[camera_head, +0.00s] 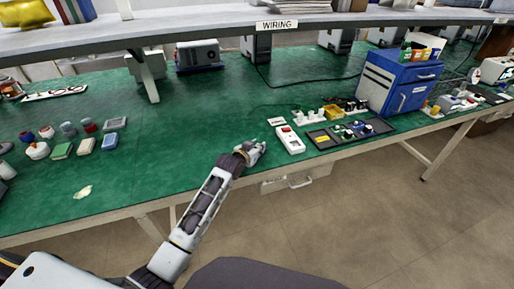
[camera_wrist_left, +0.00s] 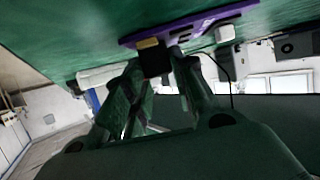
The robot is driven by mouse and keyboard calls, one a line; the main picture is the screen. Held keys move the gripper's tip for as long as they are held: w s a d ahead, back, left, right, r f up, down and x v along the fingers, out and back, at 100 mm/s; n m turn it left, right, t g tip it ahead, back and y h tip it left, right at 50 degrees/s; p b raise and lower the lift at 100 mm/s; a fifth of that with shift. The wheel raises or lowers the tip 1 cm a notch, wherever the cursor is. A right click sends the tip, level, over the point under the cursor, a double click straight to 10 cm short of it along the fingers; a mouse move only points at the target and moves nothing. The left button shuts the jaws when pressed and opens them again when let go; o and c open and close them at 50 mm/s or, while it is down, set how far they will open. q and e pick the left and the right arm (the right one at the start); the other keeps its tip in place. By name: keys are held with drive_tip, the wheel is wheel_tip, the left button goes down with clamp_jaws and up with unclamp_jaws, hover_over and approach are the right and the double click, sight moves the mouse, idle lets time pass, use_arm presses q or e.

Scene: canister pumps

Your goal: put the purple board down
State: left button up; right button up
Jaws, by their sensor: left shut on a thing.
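In the left wrist view the purple board (camera_wrist_left: 200,23) shows as a long thin strip at the fingertips, close along the green table surface. A dark block with a yellow top (camera_wrist_left: 148,43) sits at its near end, between the fingers. My left gripper (camera_wrist_left: 161,62) is shut on the board. In the head view my left gripper (camera_head: 254,150) is low at the front edge of the green table (camera_head: 190,130). The board cannot be made out there. Whether it touches the table is unclear. My right gripper is not in view.
Right of my left gripper are a white box with a red mark (camera_head: 290,140) and a dark tray (camera_head: 322,140) with small parts. A blue cabinet (camera_head: 390,85) stands farther right. Several small items lie at the left. The green surface between is clear.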

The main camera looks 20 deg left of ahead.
use_arm(q)
drive_tip(key=o, duration=1.1)
drive_tip(key=shift+v, duration=6)
